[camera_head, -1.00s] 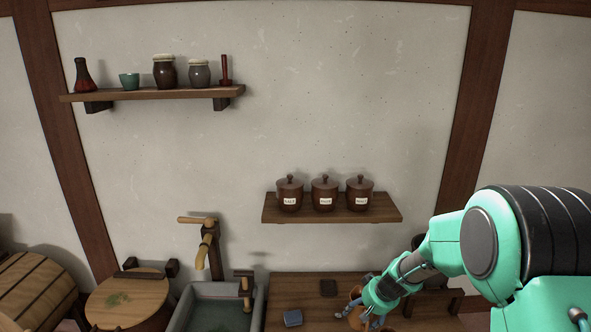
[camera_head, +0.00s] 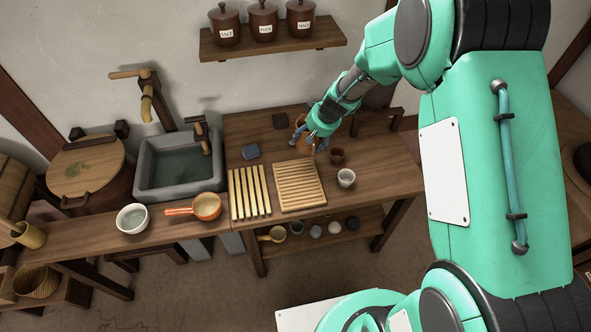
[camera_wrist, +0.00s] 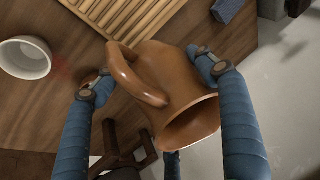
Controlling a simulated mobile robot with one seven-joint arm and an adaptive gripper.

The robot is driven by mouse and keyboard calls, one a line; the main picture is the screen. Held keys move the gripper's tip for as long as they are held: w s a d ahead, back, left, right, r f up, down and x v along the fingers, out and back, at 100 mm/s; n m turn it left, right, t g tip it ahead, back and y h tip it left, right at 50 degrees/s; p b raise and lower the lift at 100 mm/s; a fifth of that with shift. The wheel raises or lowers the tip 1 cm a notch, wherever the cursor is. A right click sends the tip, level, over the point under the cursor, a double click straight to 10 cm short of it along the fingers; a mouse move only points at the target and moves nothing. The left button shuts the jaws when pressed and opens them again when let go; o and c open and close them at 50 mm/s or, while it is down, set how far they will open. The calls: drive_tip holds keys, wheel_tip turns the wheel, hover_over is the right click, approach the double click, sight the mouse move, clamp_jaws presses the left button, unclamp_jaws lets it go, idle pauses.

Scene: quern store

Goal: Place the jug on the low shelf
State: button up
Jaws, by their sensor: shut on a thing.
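The jug is a glossy orange-brown vessel with a loop handle and a wide mouth, large in the wrist view (camera_wrist: 168,82). My gripper (camera_wrist: 152,78) is shut on it, with one blue finger on each side of its body. In the head view my gripper (camera_head: 305,137) holds the jug (camera_head: 302,147) at the back of the wooden table, partly hidden by the fingers. I cannot tell whether its base touches the table. A low shelf (camera_head: 325,246) runs under the table and holds a yellowish cup and several small vessels. Free board shows between and before them.
On the table (camera_head: 385,185) are a slatted board (camera_head: 300,187), a slatted rack (camera_head: 249,193), a white cup (camera_head: 346,178), a small brown cup (camera_head: 337,156) and a blue block (camera_head: 250,152). A wall shelf (camera_head: 215,52) bears labelled jars. A sink (camera_head: 181,170) stands left.

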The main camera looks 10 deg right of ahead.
drive_tip(key=s+a+f, duration=0.1)
drive_tip(key=s+a, duration=0.1)
drive_tip(key=s, duration=0.9)
drive_tip(key=s+a+f, duration=0.1)
drive_tip(key=s+a, duration=0.1)
drive_tip(key=s, duration=0.9)
drive_tip(key=shift+s+m+p, duration=0.2)
drive_tip(key=shift+m+p, duration=0.15)
drive_tip(key=shift+m, duration=0.05)
drive_tip(key=shift+w, duration=0.15)
hover_over(298, 176)
drive_tip(key=shift+f, duration=0.75)
drive_tip(key=shift+f, duration=0.1)
drive_tip(key=shift+f+b, duration=0.8)
drive_tip(key=shift+f, duration=0.9)
